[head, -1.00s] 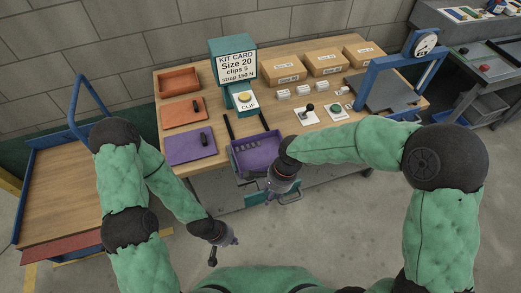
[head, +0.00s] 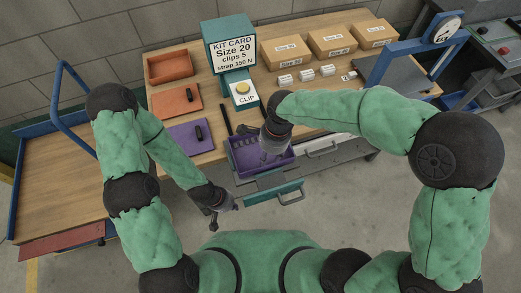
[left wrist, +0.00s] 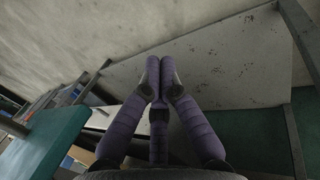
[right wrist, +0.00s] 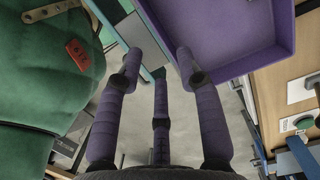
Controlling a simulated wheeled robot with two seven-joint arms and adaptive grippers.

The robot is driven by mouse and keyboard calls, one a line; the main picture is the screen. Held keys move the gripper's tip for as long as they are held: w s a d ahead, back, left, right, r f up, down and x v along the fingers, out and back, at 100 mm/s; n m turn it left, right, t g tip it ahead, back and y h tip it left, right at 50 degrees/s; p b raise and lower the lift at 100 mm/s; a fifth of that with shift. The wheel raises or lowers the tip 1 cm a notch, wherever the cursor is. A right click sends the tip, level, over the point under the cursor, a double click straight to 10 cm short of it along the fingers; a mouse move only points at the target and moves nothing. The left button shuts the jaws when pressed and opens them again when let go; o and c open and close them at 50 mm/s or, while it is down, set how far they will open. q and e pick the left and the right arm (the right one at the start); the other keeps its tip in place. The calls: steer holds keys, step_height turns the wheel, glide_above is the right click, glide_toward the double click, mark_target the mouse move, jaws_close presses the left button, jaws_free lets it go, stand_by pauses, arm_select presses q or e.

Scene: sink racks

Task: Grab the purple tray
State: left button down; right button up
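The purple tray (head: 244,164) is a shallow open box at the table's front edge in the head view, with dark slots along its back. My right gripper (head: 268,156) is over the tray and hides part of its inside. In the right wrist view the tray (right wrist: 225,35) fills the upper right. My right gripper (right wrist: 158,65) is open, with one finger overlapping the tray's near edge; I cannot tell if they touch. My left gripper (head: 224,212) hangs empty, low in front of the table. In the left wrist view its fingertips (left wrist: 160,65) are together.
A purple board (head: 188,138), orange board (head: 175,104) and orange tray (head: 168,66) lie left on the table. The kit card box (head: 231,55) stands behind. A blue frame (head: 408,50) is right.

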mark_target(267, 171)
step_height(267, 171, down, 2)
steer(key=shift+a, duration=0.1)
step_height(267, 171, down, 5)
steer(key=shift+r+b, duration=0.15)
steer(key=shift+b, duration=1.05)
steer(key=shift+f, duration=0.25)
jaws_close()
